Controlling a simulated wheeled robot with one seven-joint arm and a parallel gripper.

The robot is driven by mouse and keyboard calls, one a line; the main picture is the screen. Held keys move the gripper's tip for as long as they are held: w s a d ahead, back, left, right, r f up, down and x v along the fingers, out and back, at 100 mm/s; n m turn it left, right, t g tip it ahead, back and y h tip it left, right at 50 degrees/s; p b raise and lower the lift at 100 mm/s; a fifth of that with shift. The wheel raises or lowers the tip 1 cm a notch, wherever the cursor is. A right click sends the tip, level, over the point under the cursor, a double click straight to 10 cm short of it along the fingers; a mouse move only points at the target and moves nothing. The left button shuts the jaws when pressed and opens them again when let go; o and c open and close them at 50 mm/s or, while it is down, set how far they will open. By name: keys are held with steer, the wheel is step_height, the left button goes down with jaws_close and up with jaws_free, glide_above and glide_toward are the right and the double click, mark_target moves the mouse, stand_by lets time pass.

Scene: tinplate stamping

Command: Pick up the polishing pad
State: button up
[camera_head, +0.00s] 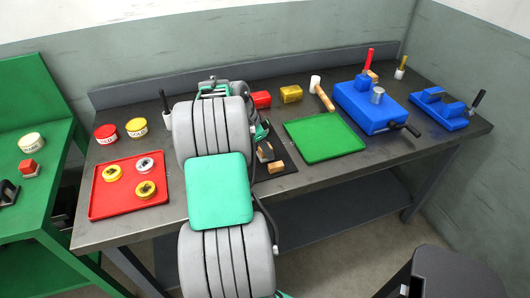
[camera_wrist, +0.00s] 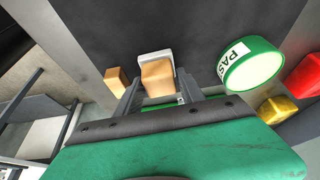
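What looks like the polishing pad, a tan block with a pale grey-white edge (camera_wrist: 157,75), lies on the dark surface in the wrist view. My gripper (camera_wrist: 158,82) is open, with one finger on each side of this block. A narrow gap seems to show at each finger, but I cannot tell if either touches. In the head view, a tan and grey piece, likely the same pad (camera_head: 265,152), shows just right of my arm on a dark mat (camera_head: 289,182). My arm hides most of the gripper there.
A small wooden block (camera_wrist: 117,79) lies close left of the gripper. A green PASS lid (camera_wrist: 250,66) stands to the right, with red (camera_wrist: 305,76) and yellow (camera_wrist: 278,110) blocks. The head view shows a red tray (camera_head: 105,203), an empty green tray (camera_head: 325,138) and blue fixtures (camera_head: 362,108).

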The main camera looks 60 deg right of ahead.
jaws_close()
stand_by(0.4)
steer(key=shift+r, duration=0.2)
steer(key=r, duration=0.2)
steer(key=r+b, duration=0.1)
steer(key=shift+s+a+r, duration=0.15)
steer(key=shift+a+r, duration=0.2)
steer(key=shift+r, duration=0.05)
steer(key=s+a+r, duration=0.3)
steer(key=a+r, duration=0.1)
steer(key=a, duration=0.1)
steer(key=s+a+r+b, duration=0.1)
steer(key=s+a+r, duration=0.2)
steer(key=a, duration=0.3)
steer(key=shift+s+a+r, duration=0.25)
steer(key=shift+s+r, duration=0.05)
steer(key=shift+r, duration=0.6)
